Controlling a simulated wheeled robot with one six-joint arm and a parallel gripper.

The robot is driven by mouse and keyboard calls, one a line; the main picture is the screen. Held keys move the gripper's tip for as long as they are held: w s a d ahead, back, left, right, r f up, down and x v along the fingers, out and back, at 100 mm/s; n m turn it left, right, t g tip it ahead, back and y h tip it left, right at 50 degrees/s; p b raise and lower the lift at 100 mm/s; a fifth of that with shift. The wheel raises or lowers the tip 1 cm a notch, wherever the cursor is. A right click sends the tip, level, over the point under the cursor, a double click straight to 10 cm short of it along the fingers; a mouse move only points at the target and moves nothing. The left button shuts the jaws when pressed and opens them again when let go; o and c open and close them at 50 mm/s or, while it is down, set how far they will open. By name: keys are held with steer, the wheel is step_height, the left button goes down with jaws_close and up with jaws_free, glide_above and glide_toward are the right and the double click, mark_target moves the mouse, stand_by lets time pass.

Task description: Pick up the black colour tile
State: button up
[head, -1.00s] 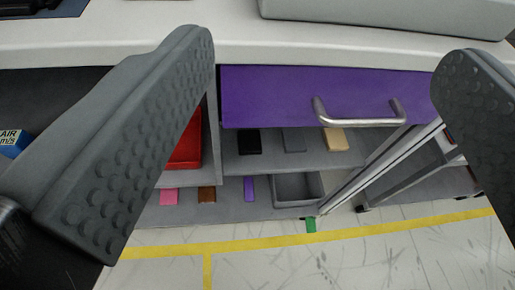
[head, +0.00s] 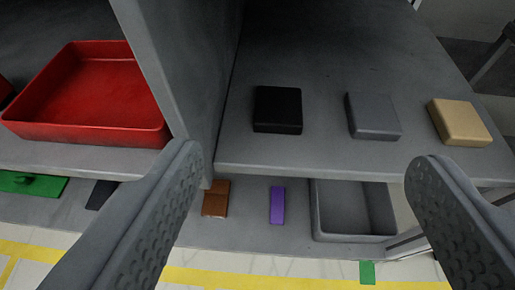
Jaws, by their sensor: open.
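The black colour tile (head: 278,109) lies flat on the grey shelf (head: 310,152), left of the middle of that shelf and near the upright divider. My gripper (head: 303,165) is open and empty. Its two fingers stand wide apart in the lower part of the view, the left one at lower left and the right one at lower right. The black tile shows beyond the fingertips, between them in the picture, and nothing touches it.
A grey tile (head: 373,116) and a tan tile (head: 459,121) lie right of the black one. The upright divider (head: 190,70) stands close on its left, with a red tray (head: 95,95) beyond. Below are a brown tile (head: 216,198), a purple tile (head: 277,205) and a grey bin (head: 353,236).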

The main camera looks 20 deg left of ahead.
mark_target(279, 94)
steer(key=shift+y, duration=0.3)
steer(key=f+x, duration=0.1)
steer(key=x, duration=0.5)
steer(key=s+f+x, duration=0.1)
steer(key=x, duration=0.5)
steer(key=f+x, duration=0.2)
steer(key=x, duration=0.4)
steer(key=shift+a+f, duration=0.1)
steer(key=shift+a, duration=0.05)
steer(key=c, duration=1.1)
